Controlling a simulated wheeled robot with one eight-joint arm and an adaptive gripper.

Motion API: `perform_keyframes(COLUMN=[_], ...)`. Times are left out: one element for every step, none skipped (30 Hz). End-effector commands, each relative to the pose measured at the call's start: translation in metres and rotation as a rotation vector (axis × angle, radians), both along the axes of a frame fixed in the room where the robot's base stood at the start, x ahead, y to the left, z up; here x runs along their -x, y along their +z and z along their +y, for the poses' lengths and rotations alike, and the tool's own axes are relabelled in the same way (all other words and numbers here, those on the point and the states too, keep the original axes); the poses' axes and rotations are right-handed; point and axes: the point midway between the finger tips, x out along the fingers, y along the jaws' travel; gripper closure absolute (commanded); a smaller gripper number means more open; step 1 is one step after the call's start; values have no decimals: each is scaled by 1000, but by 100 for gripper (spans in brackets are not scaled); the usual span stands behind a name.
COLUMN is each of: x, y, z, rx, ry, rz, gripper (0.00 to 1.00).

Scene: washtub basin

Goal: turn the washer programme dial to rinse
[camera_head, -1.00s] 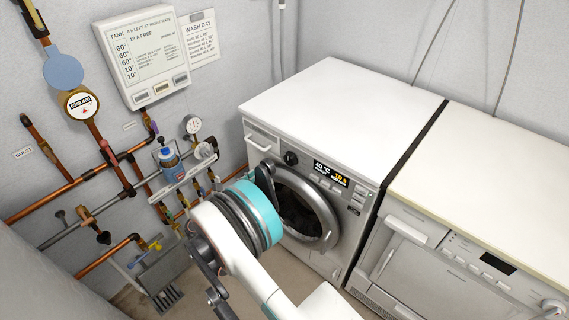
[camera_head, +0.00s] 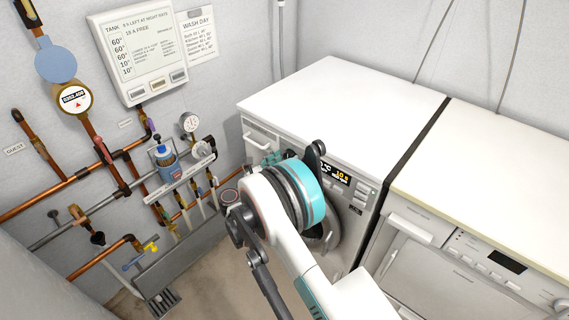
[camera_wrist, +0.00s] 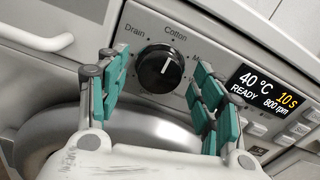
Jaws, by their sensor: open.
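The black programme dial (camera_wrist: 159,68) sits on the washer's front panel, in the middle of the wrist view. Its white pointer line stands roughly upright in the picture, between the Drain and Cotton labels and a partly hidden label starting with M. No rinse label shows. My gripper (camera_wrist: 160,93) is open, with teal-padded fingers left and right of the dial, apart from it. The washer display (camera_wrist: 265,93) reads 40 °C, READY, 10 s, 800 rpm. In the head view my arm hides the dial and most of the door of the washer (camera_head: 330,95).
The washer's round door (camera_wrist: 60,125) lies below the dial. A drawer handle (camera_wrist: 38,40) juts out at left. A second white appliance (camera_head: 480,160) stands to the right.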

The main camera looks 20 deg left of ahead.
Motion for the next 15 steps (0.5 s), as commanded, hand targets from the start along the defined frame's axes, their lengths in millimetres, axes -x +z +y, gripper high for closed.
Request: perform_keyframes(x=[-2, -2, -3, -3, -3, -3, -3, -3, -3, -3, -3, -3, -3, -3, -3], y=[0, 0, 0, 0, 0, 0, 0, 0, 0, 0, 0, 0, 0, 0, 0], z=[-1, -1, -1, -1, -1, -1, -1, -1, -1, -1, -1, -1, -1, -1, -1], rx=[0, 0, 0, 0, 0, 0, 0, 0, 0, 0, 0, 0, 0, 0, 0], ry=[0, 1, 1, 1, 1, 1, 1, 1, 1, 1, 1, 1, 1, 1, 1], rz=[0, 0, 0, 0, 0, 0, 0, 0, 0, 0, 0, 0, 0, 0, 0], gripper=[39, 39, 39, 39, 39, 39, 39, 39, 39, 39, 46, 55, 62, 69, 78])
